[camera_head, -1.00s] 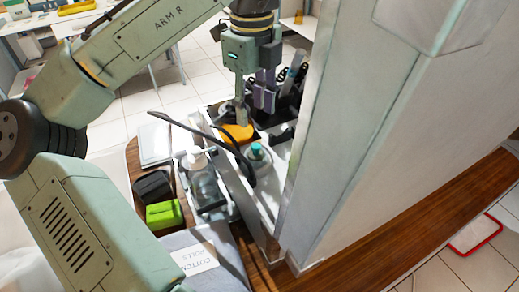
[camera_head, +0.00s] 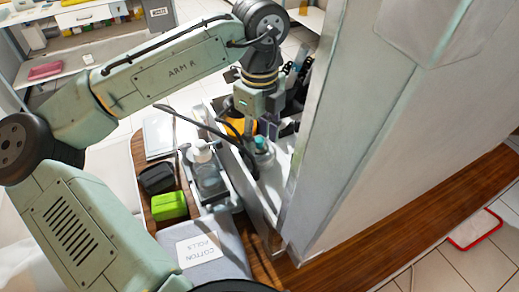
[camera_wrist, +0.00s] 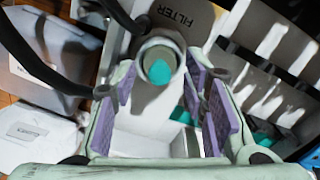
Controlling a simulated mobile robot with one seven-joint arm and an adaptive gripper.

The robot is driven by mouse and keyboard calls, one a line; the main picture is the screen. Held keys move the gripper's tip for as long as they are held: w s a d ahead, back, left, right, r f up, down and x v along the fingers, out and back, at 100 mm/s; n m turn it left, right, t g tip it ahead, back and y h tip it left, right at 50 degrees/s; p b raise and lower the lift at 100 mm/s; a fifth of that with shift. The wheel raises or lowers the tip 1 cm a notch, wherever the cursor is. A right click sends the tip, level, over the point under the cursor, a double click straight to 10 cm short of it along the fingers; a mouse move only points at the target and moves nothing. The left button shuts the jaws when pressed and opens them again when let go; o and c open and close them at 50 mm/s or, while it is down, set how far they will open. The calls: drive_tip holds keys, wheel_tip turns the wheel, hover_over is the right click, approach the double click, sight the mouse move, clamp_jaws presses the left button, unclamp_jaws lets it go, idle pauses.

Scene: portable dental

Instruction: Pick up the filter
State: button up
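A brown-grey surface marked FILTER (camera_wrist: 180,14) shows at the top of the wrist view, cut off by the frame edge. In front of it stands a pale round bottle with a teal top (camera_wrist: 160,68); whether the label belongs to it I cannot tell. The bottle (camera_head: 262,150) also shows in the head view, in the narrow white bin beside the wall. My gripper (camera_wrist: 160,92) is open, its purple pads on either side of the bottle in the picture, with no clear contact. In the head view my gripper (camera_head: 249,122) points down just behind the bottle, its fingertips partly hidden.
An orange item (camera_head: 240,122) and dark-handled tools share the bin. A black cable (camera_head: 190,117) arches over its edge. The wall (camera_head: 345,120) is close on the right.

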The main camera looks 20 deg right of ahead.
sight(259, 139)
clamp_jaws()
idle(0.3)
drive_tip(key=shift+r, duration=0.1)
wheel_tip(259, 139, up, 10)
drive_tip(key=shift+b, duration=0.45)
